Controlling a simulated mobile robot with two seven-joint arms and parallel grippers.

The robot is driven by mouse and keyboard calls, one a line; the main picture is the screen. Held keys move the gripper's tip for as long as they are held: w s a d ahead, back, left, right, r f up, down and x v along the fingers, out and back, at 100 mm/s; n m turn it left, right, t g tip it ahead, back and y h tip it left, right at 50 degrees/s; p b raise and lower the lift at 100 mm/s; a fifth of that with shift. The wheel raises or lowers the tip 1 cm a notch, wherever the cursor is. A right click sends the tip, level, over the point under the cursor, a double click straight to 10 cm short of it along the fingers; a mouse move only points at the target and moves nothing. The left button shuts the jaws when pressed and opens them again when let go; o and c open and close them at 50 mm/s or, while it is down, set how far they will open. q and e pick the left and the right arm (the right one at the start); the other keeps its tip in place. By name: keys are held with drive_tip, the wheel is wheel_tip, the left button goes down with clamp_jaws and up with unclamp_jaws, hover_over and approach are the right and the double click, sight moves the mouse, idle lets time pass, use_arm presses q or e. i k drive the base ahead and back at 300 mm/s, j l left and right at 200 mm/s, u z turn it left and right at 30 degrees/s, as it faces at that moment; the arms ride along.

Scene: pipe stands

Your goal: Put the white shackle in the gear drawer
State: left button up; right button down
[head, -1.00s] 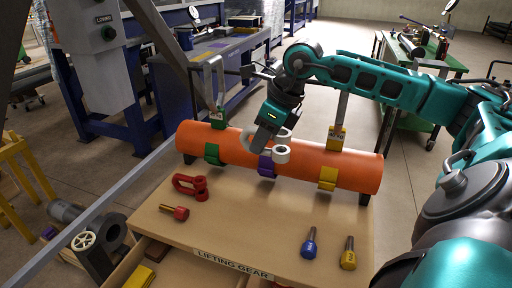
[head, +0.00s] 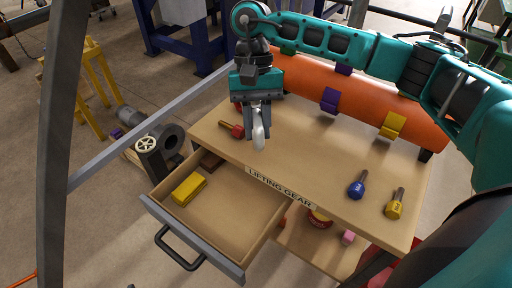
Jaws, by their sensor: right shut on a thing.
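The white shackle (head: 258,136) hangs from my right gripper (head: 258,108), which is shut on it. The gripper points down above the left part of the bench top, behind the open drawer. The drawer (head: 245,254) is pulled out below the bench front, under a "LIFTING GEAR" label (head: 280,187). It holds a yellow block (head: 189,190) and a brown block (head: 211,160) at the left; its right part is bare. My left gripper is not in view.
An orange pipe (head: 310,80) lies along the back of the bench with purple and yellow straps. A red-headed pin (head: 238,131) lies beside my gripper. A grey post (head: 52,140) rises at the left.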

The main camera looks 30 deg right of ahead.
sight(229, 215)
drive_tip(key=u, duration=0.7)
drive_tip(key=k+l+u, duration=0.1)
drive_tip(key=u, duration=0.3)
drive_tip(key=k+u, duration=0.25)
drive_tip(key=u, duration=0.15)
drive_tip(key=k+l, duration=0.1)
drive_tip(key=k, duration=0.3)
